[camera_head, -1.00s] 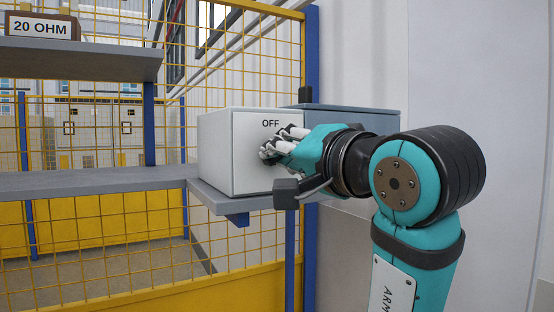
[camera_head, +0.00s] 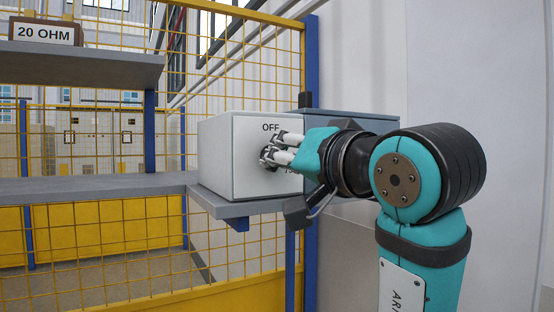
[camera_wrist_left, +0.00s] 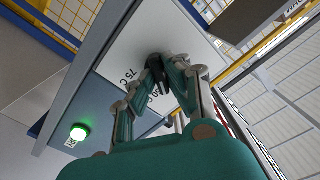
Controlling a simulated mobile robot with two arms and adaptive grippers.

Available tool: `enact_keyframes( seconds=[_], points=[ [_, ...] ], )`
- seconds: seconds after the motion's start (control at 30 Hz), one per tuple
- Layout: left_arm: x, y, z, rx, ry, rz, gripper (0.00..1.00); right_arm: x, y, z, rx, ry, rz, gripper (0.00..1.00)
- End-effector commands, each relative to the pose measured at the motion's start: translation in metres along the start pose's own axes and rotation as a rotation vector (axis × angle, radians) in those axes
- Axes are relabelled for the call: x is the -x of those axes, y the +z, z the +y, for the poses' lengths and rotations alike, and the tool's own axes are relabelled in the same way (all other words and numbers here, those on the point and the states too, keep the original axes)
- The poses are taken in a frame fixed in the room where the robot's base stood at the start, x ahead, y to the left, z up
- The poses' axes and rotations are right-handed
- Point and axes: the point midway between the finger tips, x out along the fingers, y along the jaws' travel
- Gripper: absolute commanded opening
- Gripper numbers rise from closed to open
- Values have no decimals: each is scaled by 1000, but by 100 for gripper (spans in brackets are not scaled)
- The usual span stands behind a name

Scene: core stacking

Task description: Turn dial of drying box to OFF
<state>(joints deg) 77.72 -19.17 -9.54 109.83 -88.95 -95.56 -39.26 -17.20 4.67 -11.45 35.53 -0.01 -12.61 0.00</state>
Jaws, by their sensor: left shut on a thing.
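The drying box (camera_head: 226,152) is a white box on a grey shelf, with "OFF" printed near the top of its front. My left gripper (camera_head: 268,156) is at the front face below "OFF", its fingers shut on the dial. The fingers mostly hide the dial in the head view. In the left wrist view the dark dial (camera_wrist_left: 155,66) shows between the fingertips of my left gripper (camera_wrist_left: 163,68), with "75 C" and partly covered markings beside it. Which way the dial points is hard to tell. My right gripper is not in view.
A blue-grey box (camera_head: 350,120) stands behind the drying box; a green light (camera_wrist_left: 78,134) glows in the left wrist view. An upper shelf (camera_head: 80,70) holds a brown "20 OHM" box (camera_head: 45,30). Yellow wire mesh runs behind the shelves. The lower shelf's left part is clear.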

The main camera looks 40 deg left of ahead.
Motion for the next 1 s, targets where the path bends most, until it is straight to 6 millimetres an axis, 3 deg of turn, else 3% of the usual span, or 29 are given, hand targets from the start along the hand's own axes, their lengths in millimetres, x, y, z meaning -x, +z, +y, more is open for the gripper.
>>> enact_keyframes(
  seconds=[0.2,0.5,0.77,1.0],
  points=[
    [0,2,1,196,2,-4,0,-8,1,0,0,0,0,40],
    [0,2,1,219,1,-4,0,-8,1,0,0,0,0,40],
    [0,2,1,440,1,-3,0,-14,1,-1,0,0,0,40],
    [0,1,1,457,1,-3,0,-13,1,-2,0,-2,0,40]
  ],
)
